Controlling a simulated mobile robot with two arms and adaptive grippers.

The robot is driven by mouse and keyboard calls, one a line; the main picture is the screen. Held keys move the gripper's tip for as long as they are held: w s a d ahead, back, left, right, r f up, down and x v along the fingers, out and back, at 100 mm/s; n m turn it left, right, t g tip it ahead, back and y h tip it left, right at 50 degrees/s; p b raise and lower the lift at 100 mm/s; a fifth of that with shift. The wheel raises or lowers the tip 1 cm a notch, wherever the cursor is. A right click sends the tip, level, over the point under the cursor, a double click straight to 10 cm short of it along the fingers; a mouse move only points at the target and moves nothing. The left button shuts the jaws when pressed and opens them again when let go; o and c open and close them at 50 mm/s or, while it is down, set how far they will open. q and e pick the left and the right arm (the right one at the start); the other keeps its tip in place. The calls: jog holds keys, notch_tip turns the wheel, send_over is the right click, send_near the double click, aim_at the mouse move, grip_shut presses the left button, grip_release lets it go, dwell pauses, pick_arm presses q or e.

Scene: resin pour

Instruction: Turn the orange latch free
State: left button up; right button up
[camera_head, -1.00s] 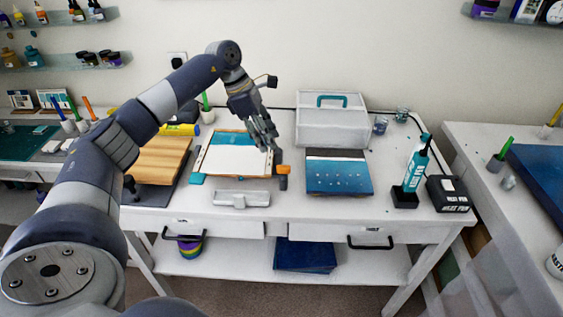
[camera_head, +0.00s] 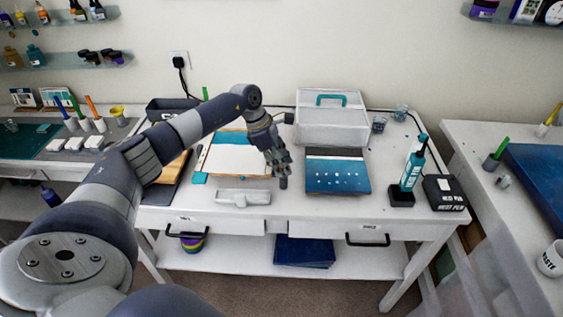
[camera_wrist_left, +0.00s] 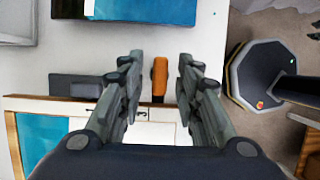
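The orange latch (camera_wrist_left: 159,77) shows in the left wrist view as a narrow upright bar, beside the wooden edge of a framed panel (camera_wrist_left: 150,100). My left gripper (camera_wrist_left: 157,68) is open, with one finger on each side of the latch and a gap visible on both sides. In the head view my left gripper (camera_head: 282,170) reaches down over the table between the white board and the blue panel. It hides the orange part there; a dark grey piece (camera_head: 283,183) shows just below the fingers. My right gripper is not in view.
The white board (camera_head: 238,158) lies left of the gripper and the blue panel (camera_head: 338,176) lies close to its right. A pale grey holder (camera_head: 242,198) sits in front. A white case (camera_head: 330,120) stands behind. A teal bottle (camera_head: 412,165) and black box (camera_head: 445,193) stand at right.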

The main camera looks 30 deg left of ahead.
pick_arm(q)
grip_shut()
